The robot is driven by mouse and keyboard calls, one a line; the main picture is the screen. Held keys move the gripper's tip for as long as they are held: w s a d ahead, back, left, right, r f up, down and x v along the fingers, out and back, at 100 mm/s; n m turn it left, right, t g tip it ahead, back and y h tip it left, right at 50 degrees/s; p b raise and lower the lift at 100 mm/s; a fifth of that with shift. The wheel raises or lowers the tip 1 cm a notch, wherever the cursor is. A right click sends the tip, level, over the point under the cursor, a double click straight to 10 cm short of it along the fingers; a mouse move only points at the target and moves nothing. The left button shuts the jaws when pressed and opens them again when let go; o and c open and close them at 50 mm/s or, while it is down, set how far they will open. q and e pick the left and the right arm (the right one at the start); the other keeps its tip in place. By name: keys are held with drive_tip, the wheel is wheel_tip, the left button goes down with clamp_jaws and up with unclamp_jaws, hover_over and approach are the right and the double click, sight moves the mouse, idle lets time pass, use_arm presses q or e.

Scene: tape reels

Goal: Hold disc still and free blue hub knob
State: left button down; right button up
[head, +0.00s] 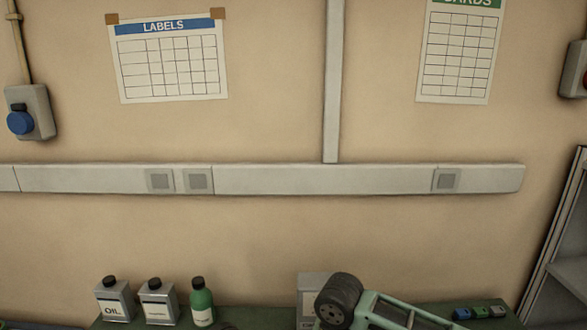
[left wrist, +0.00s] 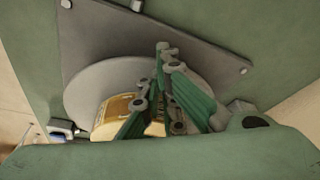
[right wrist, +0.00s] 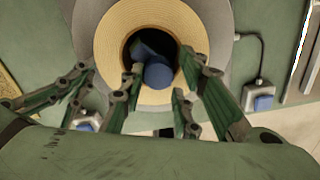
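The blue hub knob (right wrist: 158,76) sits in the dark core of a tan tape roll (right wrist: 125,20) in the right wrist view. The roll lies in front of the grey disc (right wrist: 88,22). My right gripper (right wrist: 158,92) has its fingers spread on either side of the knob, with no clear grip on it. In the left wrist view the disc (left wrist: 88,85) stands before a grey plate (left wrist: 105,42), with part of the yellowish roll (left wrist: 116,104) showing. My left gripper (left wrist: 157,75) overlaps the disc's face; its fingers are close together and contact is unclear. The head view shows neither gripper.
A grey box with a blue button (right wrist: 262,98) is at right in the right wrist view. The head view shows an oil can (head: 115,302), a second can (head: 158,305), a green bottle (head: 202,304) and dark rollers (head: 338,297) on a green frame (head: 395,312) below the wall.

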use_arm(q)
drive_tip(key=shift+s+f, duration=0.1)
drive_tip(key=shift+f, duration=0.05)
use_arm(e)
drive_tip(key=shift+o, duration=0.8)
drive_tip(key=shift+s+d+f, duration=0.1)
drive_tip(key=shift+d, duration=0.1)
drive_tip(key=shift+a, duration=0.1)
drive_tip(key=shift+w+a, duration=0.1)
drive_tip(key=shift+w, duration=0.15)
use_arm(q)
drive_tip(key=shift+w, duration=0.2)
use_arm(e)
wheel_tip(320, 180, up, 5)
drive_tip(key=shift+a+r, duration=0.1)
drive_tip(key=shift+r, duration=0.05)
use_arm(q)
drive_tip(key=shift+r, duration=0.2)
